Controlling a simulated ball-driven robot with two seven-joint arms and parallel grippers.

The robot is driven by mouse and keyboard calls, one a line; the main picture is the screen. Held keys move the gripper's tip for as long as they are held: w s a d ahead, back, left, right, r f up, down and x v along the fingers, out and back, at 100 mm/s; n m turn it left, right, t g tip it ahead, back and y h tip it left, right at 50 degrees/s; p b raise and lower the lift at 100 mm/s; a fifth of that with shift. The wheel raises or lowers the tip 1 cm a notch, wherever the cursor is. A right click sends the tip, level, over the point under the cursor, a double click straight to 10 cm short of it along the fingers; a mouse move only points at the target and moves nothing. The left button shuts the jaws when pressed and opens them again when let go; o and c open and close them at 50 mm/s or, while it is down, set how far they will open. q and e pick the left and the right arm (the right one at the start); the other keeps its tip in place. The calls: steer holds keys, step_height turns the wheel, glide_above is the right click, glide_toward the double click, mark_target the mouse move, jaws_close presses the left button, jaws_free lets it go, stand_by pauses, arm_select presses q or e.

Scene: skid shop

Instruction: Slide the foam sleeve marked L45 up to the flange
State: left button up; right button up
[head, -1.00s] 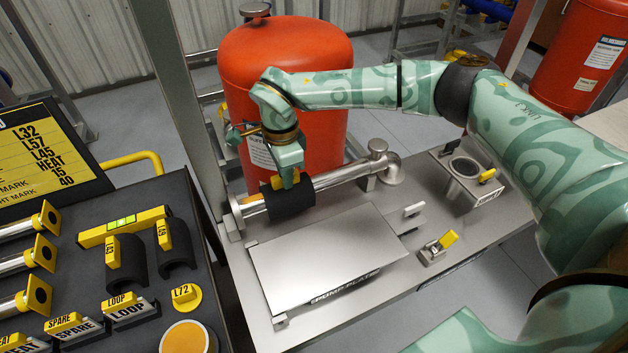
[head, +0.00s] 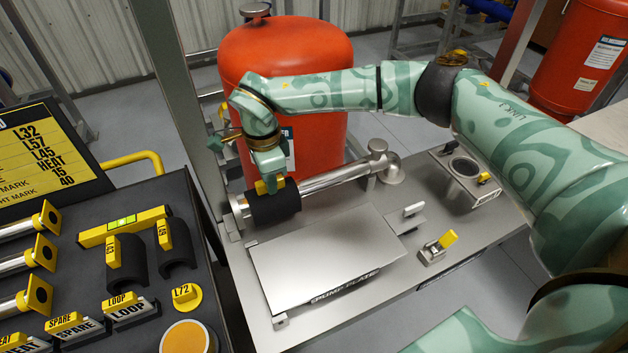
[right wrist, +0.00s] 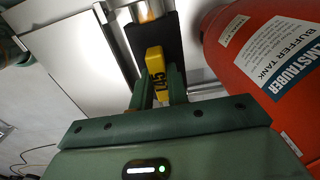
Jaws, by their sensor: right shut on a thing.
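The black foam sleeve marked L45 (head: 276,209) sits around the steel pipe (head: 335,179) near its left end. In the right wrist view the tab (right wrist: 156,72) reads L45 and sits between the fingers (right wrist: 158,95), with the black sleeve (right wrist: 136,45) beyond. My left gripper is not in view.
A red buffer tank (head: 300,60) stands close behind the pipe. A pump plate (head: 325,258) lies in front of it. The bench at left (head: 80,215) holds other sleeves (head: 128,268), pipe pieces and labelled blocks. A yellow-handled clamp (head: 437,248) stands at right.

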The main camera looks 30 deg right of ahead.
steer(key=shift+a, duration=1)
stand_by(0.3)
steer(key=o, duration=0.7)
steer(key=shift+r, duration=0.1)
steer(key=shift+r+p, duration=2.4)
steer(key=shift+r, duration=1.1)
steer(key=shift+f, duration=0.1)
